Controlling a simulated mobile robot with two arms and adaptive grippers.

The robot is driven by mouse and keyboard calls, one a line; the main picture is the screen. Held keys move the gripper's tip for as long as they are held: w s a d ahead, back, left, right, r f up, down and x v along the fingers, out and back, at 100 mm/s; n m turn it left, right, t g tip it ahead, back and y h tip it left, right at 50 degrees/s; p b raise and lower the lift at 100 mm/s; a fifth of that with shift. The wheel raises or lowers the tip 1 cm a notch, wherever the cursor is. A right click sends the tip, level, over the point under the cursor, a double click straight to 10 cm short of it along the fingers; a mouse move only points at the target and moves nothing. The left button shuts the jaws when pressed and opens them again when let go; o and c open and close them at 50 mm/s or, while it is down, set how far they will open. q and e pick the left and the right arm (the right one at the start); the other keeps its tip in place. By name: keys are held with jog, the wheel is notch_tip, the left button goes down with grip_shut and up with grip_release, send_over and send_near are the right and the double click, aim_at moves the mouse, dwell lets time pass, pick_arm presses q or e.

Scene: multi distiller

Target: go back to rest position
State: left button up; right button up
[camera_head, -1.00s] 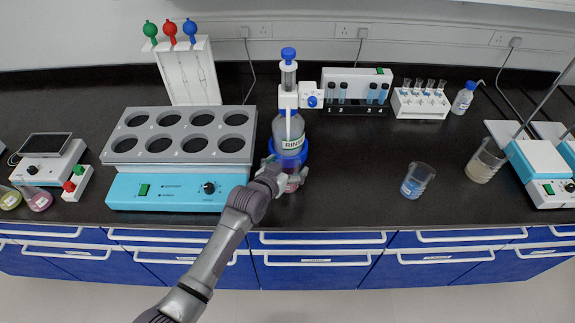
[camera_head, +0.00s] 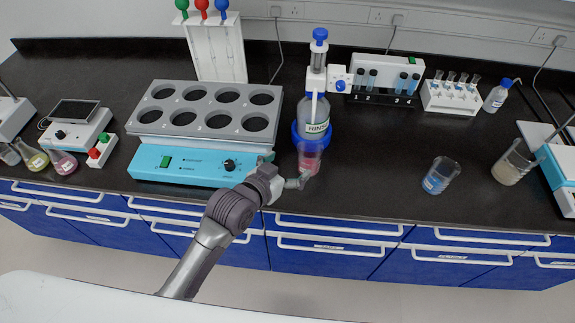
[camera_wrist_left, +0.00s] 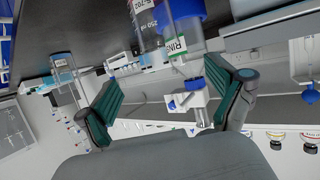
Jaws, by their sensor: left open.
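My left gripper (camera_head: 297,181) is open and empty at the front edge of the black bench in the head view. A small glass beaker with red liquid (camera_head: 309,160) stands upright just beyond it, in front of the rinse bottle (camera_head: 316,115) with its blue base. The gripper looks apart from the beaker, though the gap is hard to judge. In the left wrist view, the two green-padded fingers of the gripper (camera_wrist_left: 164,78) are spread with nothing between them. My right gripper is not in view.
A blue-and-grey heating block with round wells (camera_head: 185,171) stands left of the gripper. A beaker with blue liquid (camera_head: 438,178) and one with beige liquid (camera_head: 508,170) stand to the right. The bench between the red and blue beakers is clear. Blue drawers (camera_head: 333,256) lie below.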

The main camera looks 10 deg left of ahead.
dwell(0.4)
pick_arm(q)
jog(key=s+a+f+n+g+y, duration=0.1)
jog(key=s+a+f+g+y, duration=0.15)
jog(key=s+a, duration=0.45)
jog(key=s+a+f+n+g+y, duration=0.1)
jog(key=s+a+f+g, duration=0.15)
jog(key=s, duration=0.75)
jog(key=s+a+f+n+g+y, duration=0.1)
jog(key=s+a+g+y, duration=0.1)
jog(key=s+a+g, duration=0.5)
jog(key=s+d+f+t+b, duration=0.1)
jog(key=s+f, duration=0.1)
jog(key=f, duration=1.3)
jog(key=s+f+t+b, duration=0.1)
jog(key=s+f, duration=0.1)
jog(key=f, duration=1.3)
jog(key=s+a+f+g+b, duration=0.1)
jog(key=s+a+f+b, duration=0.1)
jog(key=s+f, duration=1.3)
jog(key=shift+s+a+f, duration=0.25)
jog(key=shift+a+f, duration=0.15)
